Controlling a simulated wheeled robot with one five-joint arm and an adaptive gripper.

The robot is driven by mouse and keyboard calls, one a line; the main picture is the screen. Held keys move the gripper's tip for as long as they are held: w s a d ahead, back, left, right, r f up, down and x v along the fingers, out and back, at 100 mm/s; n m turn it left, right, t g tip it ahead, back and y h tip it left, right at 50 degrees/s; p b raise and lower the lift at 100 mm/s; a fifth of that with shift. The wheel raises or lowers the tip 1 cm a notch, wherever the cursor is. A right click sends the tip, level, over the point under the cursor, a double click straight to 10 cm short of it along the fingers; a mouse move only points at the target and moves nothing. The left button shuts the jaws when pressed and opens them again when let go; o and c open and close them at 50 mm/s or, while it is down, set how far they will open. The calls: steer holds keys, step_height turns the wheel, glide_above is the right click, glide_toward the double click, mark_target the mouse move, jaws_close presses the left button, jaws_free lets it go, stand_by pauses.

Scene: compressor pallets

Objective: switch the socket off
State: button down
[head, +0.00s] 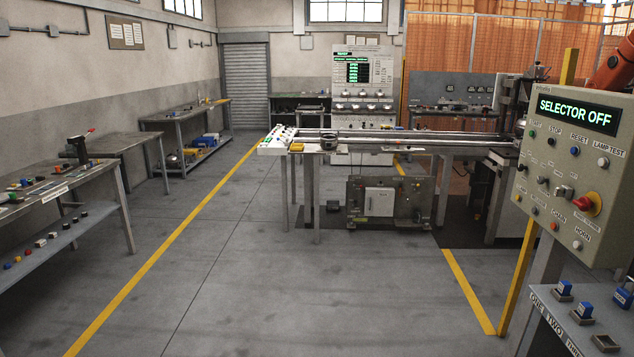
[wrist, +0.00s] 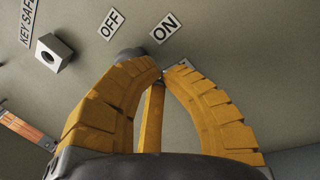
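In the wrist view, a grey-green panel carries an OFF label (wrist: 111,24) and an ON label (wrist: 164,28). A dark grey rounded part (wrist: 130,53), possibly the switch, shows just below and between these labels, mostly hidden behind my left fingertip. My gripper (wrist: 161,70) has yellow ribbed fingers that arch inward. Their tips nearly meet, just below the ON label, with nothing clearly held between them. I cannot tell whether they touch the grey part. No socket can be made out for certain in the head view.
In the wrist view, a square grey fitting (wrist: 54,53) sits by a KEY SAFE label (wrist: 27,15). In the head view, a control box (head: 575,165) reading SELECTOR OFF stands at right, a workbench (head: 60,195) at left and a conveyor (head: 400,140) ahead. The floor between is clear.

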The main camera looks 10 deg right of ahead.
steer(key=shift+w+r, duration=0.25)
steer(key=shift+r, duration=0.25)
stand_by(0.6)
steer(key=shift+s+f+b, duration=0.15)
steer(key=shift+f+b, duration=0.3)
steer(key=shift+b, duration=0.8)
steer(key=c, duration=1.9)
jaws_free()
steer(key=shift+s+f, duration=0.1)
jaws_close()
step_height(320, 180, down, 3)
steer(key=b, duration=0.4)
steer(key=shift+m, duration=0.4)
